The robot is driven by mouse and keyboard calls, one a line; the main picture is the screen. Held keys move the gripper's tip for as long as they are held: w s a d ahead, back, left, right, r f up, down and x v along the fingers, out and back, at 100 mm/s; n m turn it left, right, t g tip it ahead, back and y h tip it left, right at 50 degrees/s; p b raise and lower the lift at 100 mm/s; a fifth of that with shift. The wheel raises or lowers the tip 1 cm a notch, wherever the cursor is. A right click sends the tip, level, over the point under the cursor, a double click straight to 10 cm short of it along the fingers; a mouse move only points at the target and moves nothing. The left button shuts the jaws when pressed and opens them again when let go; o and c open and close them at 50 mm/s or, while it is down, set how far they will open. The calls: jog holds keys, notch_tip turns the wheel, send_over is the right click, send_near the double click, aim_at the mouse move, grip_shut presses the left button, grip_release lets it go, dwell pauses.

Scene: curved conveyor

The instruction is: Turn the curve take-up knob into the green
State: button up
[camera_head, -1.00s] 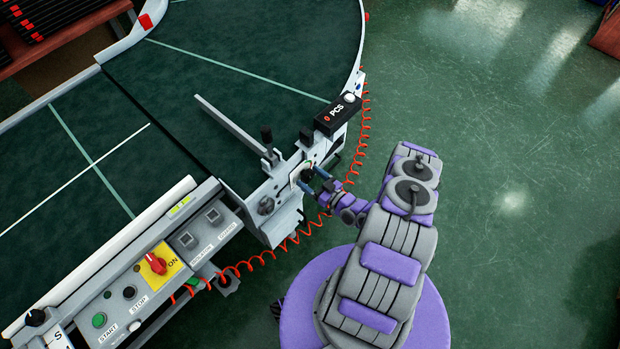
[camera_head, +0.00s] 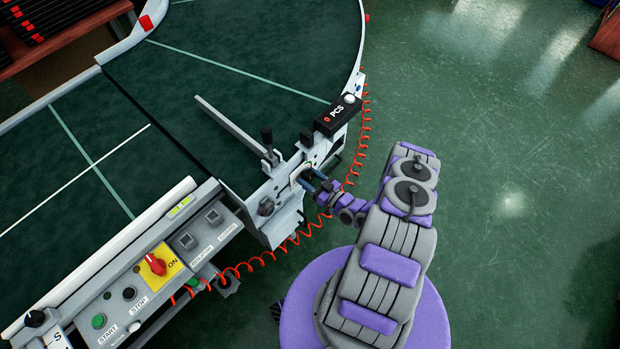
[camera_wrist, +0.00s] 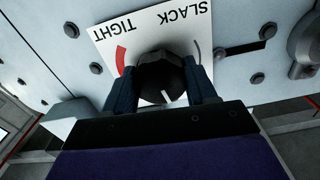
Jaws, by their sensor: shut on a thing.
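The take-up knob (camera_wrist: 163,75) is black and round, with a white pointer line on its near face. It sits on a white label plate (camera_wrist: 115,33) reading TIGHT and SLACK, upside down in the wrist view. A red arc shows on the plate beside TIGHT and a grey arc beside SLACK. No green part of the scale is visible; the knob and fingers cover part of the plate. My gripper (camera_wrist: 163,82) is shut on the knob, one dark blue finger on each side. In the head view my gripper (camera_head: 308,180) reaches the conveyor's side plate.
A black PCS box (camera_head: 337,116) sits above the gripper on the conveyor edge. A coiled red cable (camera_head: 255,262) runs close below my wrist. The control panel with a red switch (camera_head: 155,263) is lower left. Open green floor (camera_head: 500,130) lies right.

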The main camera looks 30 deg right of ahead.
jog(key=shift+m, duration=0.4)
jog(key=m+b, duration=0.1)
jog(key=m, duration=0.3)
jog(key=shift+d+f+m+b, duration=0.1)
jog(key=shift+m+b, duration=0.2)
jog(key=m+b, duration=0.1)
jog(key=m, duration=0.4)
jog(key=shift+b, duration=0.35)
jog(key=shift+m, duration=0.4)
jog(key=o, duration=1)
jog(key=shift+o, duration=0.2)
jog(key=p+v, duration=0.4)
jog(key=v, duration=1.3)
jog(key=shift+s, duration=0.15)
